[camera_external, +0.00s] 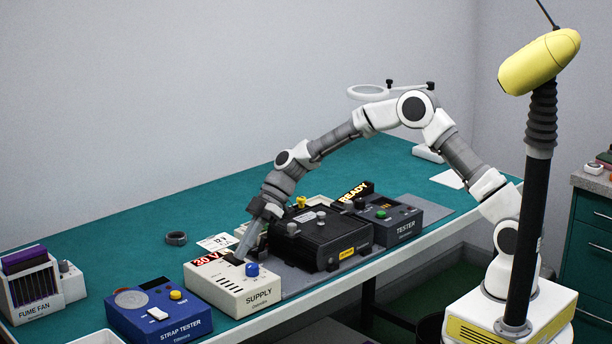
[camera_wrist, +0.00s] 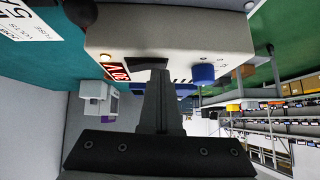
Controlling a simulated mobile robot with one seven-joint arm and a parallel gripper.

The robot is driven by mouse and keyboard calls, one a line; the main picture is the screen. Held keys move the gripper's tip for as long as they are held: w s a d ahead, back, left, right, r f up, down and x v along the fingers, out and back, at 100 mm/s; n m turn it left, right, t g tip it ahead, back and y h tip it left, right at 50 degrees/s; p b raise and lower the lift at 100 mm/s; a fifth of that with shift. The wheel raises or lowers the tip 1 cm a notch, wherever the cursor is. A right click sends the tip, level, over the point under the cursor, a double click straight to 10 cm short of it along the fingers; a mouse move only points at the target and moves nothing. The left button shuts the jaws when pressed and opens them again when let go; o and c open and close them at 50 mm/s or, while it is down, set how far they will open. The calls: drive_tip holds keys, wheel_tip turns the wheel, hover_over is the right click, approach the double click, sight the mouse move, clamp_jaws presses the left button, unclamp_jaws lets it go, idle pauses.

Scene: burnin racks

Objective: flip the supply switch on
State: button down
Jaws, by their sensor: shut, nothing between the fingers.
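The cream SUPPLY box (camera_external: 225,292) stands at the table's front edge, with a blue knob (camera_external: 252,269) and a lit red display reading 30 V (camera_external: 207,258). My gripper (camera_external: 240,257) is shut and empty, reaching down to the top of the box between display and knob. In the wrist view the box (camera_wrist: 180,25) fills the top, and the shut fingers (camera_wrist: 159,74) end at a dark switch (camera_wrist: 146,63). The fingers partly hide the switch, so its position and any contact cannot be told. An amber lamp (camera_wrist: 106,57) glows beside the display.
A blue STRAP TESTER (camera_external: 160,312) stands left of the supply. A black box (camera_external: 320,238) and a TESTER unit (camera_external: 395,220) with a READY sign stand right. The FUME FAN (camera_external: 32,285) is far left. A dark ring (camera_external: 176,238) lies behind. The table's back is clear.

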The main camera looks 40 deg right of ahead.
drive_tip(key=shift+w, duration=0.1)
drive_tip(key=shift+w+r, duration=0.3)
drive_tip(key=shift+w, duration=0.35)
drive_tip(key=shift+r, duration=0.1)
drive_tip(key=shift+r, duration=0.3)
drive_tip(key=r+p, duration=0.1)
drive_tip(key=r, duration=0.2)
drive_tip(key=shift+s+r, duration=0.1)
drive_tip(key=shift+s, duration=0.1)
drive_tip(key=s+v, duration=0.1)
drive_tip(key=v, duration=0.9)
drive_tip(key=shift+s, duration=0.15)
